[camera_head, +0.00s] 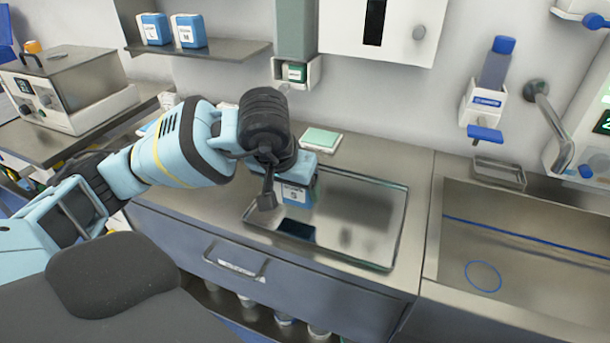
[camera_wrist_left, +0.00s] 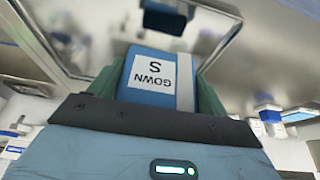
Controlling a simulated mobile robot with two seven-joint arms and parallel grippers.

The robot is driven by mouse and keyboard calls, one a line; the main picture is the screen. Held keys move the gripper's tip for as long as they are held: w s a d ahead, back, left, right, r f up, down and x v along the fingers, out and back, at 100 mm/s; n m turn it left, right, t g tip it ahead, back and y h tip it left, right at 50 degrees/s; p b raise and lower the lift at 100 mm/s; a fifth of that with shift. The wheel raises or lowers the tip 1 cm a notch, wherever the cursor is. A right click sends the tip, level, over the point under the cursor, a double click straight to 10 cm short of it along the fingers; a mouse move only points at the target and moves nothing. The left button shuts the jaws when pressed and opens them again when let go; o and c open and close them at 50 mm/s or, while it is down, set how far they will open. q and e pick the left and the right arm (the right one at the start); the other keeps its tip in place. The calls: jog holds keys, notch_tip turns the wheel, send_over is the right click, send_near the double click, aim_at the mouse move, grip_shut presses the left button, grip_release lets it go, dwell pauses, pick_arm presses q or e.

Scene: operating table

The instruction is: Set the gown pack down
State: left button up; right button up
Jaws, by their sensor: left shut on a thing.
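The gown pack (camera_head: 297,193) is a small blue box with a white label, partly hidden behind my left gripper (camera_head: 283,200) in the head view. My left gripper is shut on it over the left part of a shiny metal tray (camera_head: 370,218) on the counter. The tray's mirror-like surface shows a reflection beneath the pack. My right gripper is not in view.
A sink basin (camera_head: 520,240) lies right of the tray. A pale green-topped pack (camera_head: 321,139) lies behind the tray. Two similar blue-and-white boxes (camera_head: 187,31) stand on a wall shelf (camera_head: 215,49). The tray's right part is clear.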

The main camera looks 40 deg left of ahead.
pick_arm(q)
jog(key=w+a, duration=0.1)
jog(key=w, duration=0.1)
jog(key=w+a, duration=0.1)
jog(key=w, duration=0.1)
jog(key=w+a, duration=0.1)
jog(key=w, duration=0.2)
jog(key=shift+f, duration=0.3)
jog(key=shift+w+a+f, duration=0.1)
jog(key=shift+w+a, duration=0.25)
jog(key=shift+w, duration=0.2)
jog(key=shift+w+a+p, duration=0.1)
jog(key=shift+w+p, duration=0.15)
jog(key=shift+p, duration=0.05)
notch_tip(320, 180, down, 4)
jog(key=shift+r, duration=0.25)
jog(key=shift+f, duration=0.15)
jog(key=o, duration=1.1)
jog(key=shift+c, duration=0.2)
